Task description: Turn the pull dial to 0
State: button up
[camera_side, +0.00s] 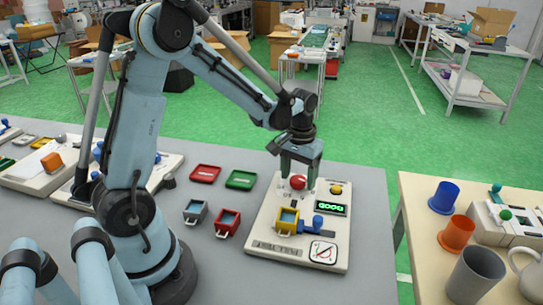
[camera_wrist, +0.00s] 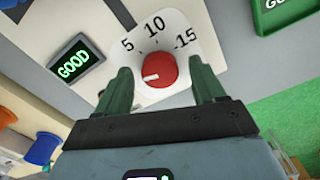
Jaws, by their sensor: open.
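The pull dial is a red round knob (camera_side: 298,182) on the white test panel (camera_side: 262,225) in the side view. In the wrist view the knob (camera_wrist: 158,71) sits on a white plate (camera_wrist: 180,28) marked 5, 10 and 15. A short white mark on the knob points to the left in that view; the plate beside it shows no readable number, and no 0 is visible. My gripper (camera_side: 298,177) is open, pointing down over the knob. In the wrist view its dark green fingers (camera_wrist: 160,76) stand on either side of the knob, apparently with gaps.
A green GOOD display (camera_side: 331,208), a yellow button (camera_side: 336,188), a yellow holder (camera_side: 288,220) with a blue handle and a gauge (camera_side: 323,252) share the panel. Red (camera_side: 205,174) and green (camera_side: 241,180) trays lie left. Cups stand on the right table.

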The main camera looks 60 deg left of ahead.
aim_at(298, 181)
notch_tip(298, 181, up, 12)
dwell(0.6)
jog(key=shift+s+r, duration=0.1)
jog(key=s+d+f+m+t, duration=0.1)
jog(key=s+d+m+t, duration=0.3)
jog(key=s+d+t, duration=0.3)
jog(key=shift+s+d+f+m, duration=0.25)
jog(key=shift+s+d, duration=0.35)
jog(key=shift+s, duration=0.4)
